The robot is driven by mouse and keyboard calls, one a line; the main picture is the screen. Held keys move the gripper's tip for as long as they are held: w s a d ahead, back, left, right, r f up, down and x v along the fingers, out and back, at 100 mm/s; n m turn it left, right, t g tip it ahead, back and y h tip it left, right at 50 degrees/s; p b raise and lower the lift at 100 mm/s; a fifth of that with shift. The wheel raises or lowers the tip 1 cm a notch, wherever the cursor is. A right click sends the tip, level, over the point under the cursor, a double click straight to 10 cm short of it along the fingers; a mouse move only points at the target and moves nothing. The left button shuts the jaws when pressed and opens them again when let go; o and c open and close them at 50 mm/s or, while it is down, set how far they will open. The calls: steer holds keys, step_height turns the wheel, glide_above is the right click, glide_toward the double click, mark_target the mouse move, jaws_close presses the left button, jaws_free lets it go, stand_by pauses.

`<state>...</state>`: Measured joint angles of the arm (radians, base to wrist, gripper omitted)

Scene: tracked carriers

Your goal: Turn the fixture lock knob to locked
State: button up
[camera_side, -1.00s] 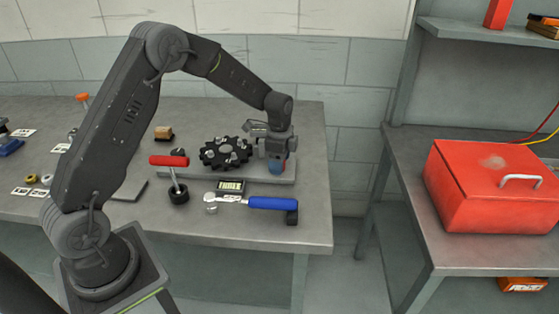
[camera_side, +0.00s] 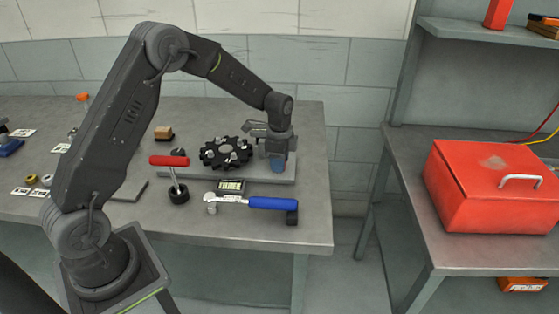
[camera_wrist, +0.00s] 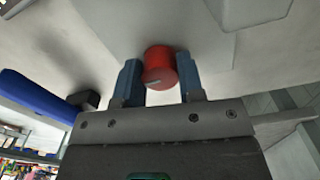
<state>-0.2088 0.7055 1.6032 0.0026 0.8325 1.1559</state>
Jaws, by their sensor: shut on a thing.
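The fixture lock knob (camera_wrist: 160,67) is a red cylinder with a pale pointer line, seen in the wrist view. It stands on the grey fixture plate (camera_wrist: 115,22), which also shows in the side view (camera_side: 240,176). My gripper (camera_wrist: 161,80) has its two blue fingers on either side of the knob and is shut on it. In the side view my gripper (camera_side: 277,164) points down at the plate's right end, and the knob is hidden there. I cannot read any locked or unlocked mark.
A black toothed disc (camera_side: 226,153) sits on the plate left of my gripper. A red toolbox (camera_side: 490,190) stands on the right-hand bench.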

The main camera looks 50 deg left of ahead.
steer(key=n, duration=0.8)
steer(key=shift+n, duration=0.4)
steer(key=n, duration=0.8)
steer(key=shift+n, duration=0.3)
steer(key=o, duration=0.9)
steer(key=shift+r, duration=0.1)
